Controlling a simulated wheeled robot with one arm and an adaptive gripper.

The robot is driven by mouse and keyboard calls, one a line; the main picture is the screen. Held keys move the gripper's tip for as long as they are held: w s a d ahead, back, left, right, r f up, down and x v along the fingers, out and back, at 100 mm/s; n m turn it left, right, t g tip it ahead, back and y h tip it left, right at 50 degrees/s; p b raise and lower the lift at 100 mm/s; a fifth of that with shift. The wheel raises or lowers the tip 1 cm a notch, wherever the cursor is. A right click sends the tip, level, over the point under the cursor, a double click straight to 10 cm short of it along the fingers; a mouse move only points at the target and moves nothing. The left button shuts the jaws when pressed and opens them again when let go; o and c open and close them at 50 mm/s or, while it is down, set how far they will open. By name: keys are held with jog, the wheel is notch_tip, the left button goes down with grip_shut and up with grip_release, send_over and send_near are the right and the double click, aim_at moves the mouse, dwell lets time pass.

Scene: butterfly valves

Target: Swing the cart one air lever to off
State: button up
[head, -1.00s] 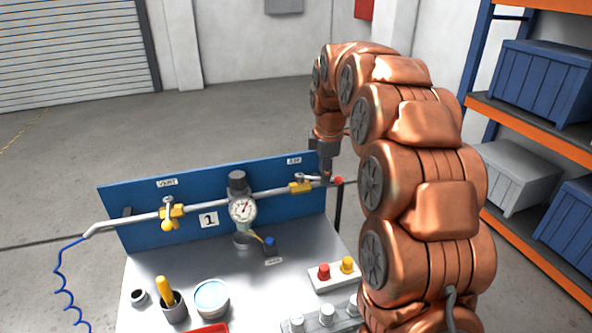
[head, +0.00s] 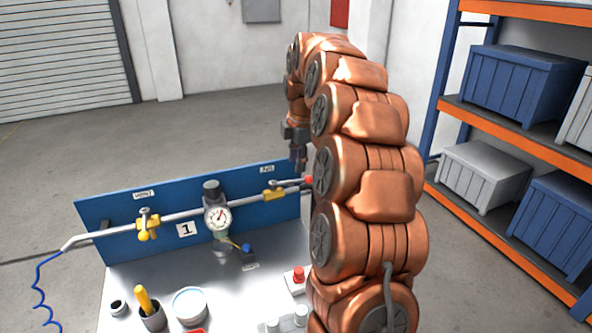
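The cart's blue panel (head: 100,222) carries a grey pipe with a "1" plate (head: 187,230). The air valve (head: 273,194) is a yellow body on the pipe's right part, under a small "AIR" label (head: 267,169). Its thin grey lever (head: 288,183) lies roughly along the pipe, pointing right. My gripper (head: 298,165) hangs downward just above the lever's right end and looks apart from it. Its fingers are small and dark, so I cannot tell whether they are open or shut.
The yellow vent valve (head: 147,224) and a gauge (head: 218,217) sit on the same pipe. A red button (head: 298,274), a cup (head: 152,315) and a tub (head: 190,305) stand on the cart top. Shelving (head: 440,130) stands at the right. My arm hides the cart's right side.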

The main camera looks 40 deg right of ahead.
jog(key=s+a+m+g, duration=0.1)
jog(key=s+a+m, duration=0.2)
jog(key=s+a, duration=0.45)
jog(key=s+a+m, duration=0.2)
jog(key=s+a, duration=0.2)
jog(key=a, duration=0.6)
jog(key=s+a+f+m+g, duration=0.1)
jog(key=s+a+f+m, duration=0.2)
jog(key=s, duration=0.5)
jog(key=s+a+f+m+g, duration=0.1)
jog(key=s+a+f+m, duration=0.2)
jog(key=s, duration=0.6)
jog(key=shift+a+f+m+y, duration=0.4)
jog(key=shift+a, duration=0.75)
